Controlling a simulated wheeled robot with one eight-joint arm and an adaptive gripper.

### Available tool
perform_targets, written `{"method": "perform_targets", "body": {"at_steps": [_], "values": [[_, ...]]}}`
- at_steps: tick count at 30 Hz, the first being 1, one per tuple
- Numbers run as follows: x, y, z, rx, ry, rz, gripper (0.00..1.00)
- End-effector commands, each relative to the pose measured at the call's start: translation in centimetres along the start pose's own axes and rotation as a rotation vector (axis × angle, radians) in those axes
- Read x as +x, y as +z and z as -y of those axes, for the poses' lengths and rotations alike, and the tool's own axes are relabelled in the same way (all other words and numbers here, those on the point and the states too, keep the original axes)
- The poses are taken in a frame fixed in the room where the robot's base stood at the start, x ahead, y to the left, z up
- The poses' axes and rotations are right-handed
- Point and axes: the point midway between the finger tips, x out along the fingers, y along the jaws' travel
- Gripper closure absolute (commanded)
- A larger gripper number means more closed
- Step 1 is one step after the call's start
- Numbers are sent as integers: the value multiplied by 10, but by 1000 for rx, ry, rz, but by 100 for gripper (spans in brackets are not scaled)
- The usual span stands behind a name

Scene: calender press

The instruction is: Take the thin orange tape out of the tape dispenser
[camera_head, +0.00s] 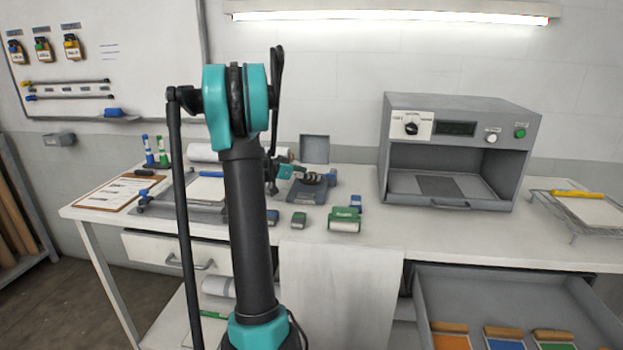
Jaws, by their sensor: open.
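A dark blue-grey block (306,194) stands on the bench right of my arm and looks like the tape dispenser. My gripper (318,178) is small and partly hidden behind my own arm; its dark fingers are at the top of this block. It is open. I cannot tell whether the fingers touch anything. I cannot make out the thin orange tape; the gripper covers the top of the block.
Small green and blue blocks (344,219) stand in front of the dispenser on the white bench (440,238). A grey press (460,150) stands to the right. A clipboard (119,193) lies at the left. An open drawer (450,290) holds coloured pieces at the lower right.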

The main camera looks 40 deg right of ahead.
Motion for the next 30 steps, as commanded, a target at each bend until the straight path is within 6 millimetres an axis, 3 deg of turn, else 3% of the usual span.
{"method": "perform_targets", "body": {"at_steps": [1, 10, 23, 30], "values": [[0, 0, 0, 0, 0, 0, 36], [0, 0, 0, 0, 0, 0, 73], [-3, -6, 0, 0, 0, 0, 74], [-16, -38, 0, 0, 0, 0, 74]]}}
